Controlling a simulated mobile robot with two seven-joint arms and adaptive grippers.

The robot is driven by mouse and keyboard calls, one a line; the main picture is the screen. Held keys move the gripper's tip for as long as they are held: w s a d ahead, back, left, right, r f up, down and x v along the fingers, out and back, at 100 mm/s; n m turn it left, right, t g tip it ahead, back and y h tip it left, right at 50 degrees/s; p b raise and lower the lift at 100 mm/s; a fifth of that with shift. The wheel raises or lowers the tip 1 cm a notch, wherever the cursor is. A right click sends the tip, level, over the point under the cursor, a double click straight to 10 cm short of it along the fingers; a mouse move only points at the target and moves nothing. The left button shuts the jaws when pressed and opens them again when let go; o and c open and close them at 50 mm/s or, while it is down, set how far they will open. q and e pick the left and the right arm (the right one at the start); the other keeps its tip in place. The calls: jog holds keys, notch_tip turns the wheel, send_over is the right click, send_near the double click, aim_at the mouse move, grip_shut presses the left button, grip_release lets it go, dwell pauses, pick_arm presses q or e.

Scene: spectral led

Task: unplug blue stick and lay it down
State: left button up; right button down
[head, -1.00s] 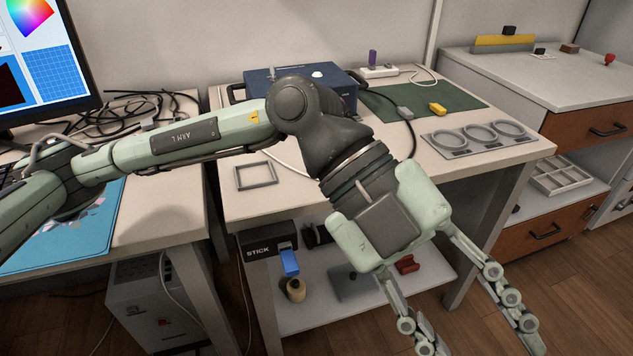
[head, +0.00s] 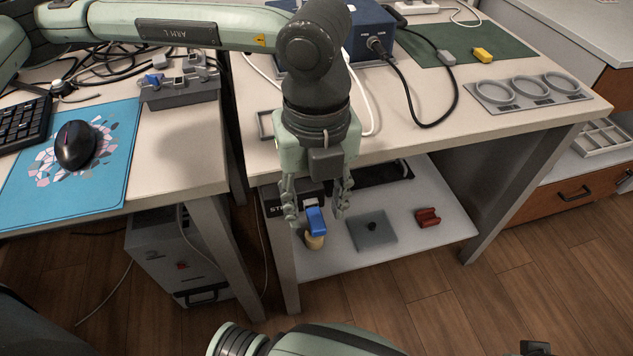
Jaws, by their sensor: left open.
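The blue stick (head: 316,221) juts from the front of a black box marked STICK (head: 275,207) on the lower shelf (head: 330,262) of the right-hand workbench. My left gripper (head: 315,213) points down in front of the bench edge. Its two fingers are open, one on each side of the blue stick in the picture. I cannot tell whether they touch it or are level with it. The left gripper partly hides the box. Of my right arm only a link shows at the bottom edge; its gripper is out of view.
A tan cylinder (head: 314,241) stands just below the stick in the picture. The benchtop (head: 420,125) overhangs the shelf. The shelf's front right is clear.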

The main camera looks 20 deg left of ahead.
pick_arm(q)
jog(key=shift+f, duration=0.95)
grip_shut()
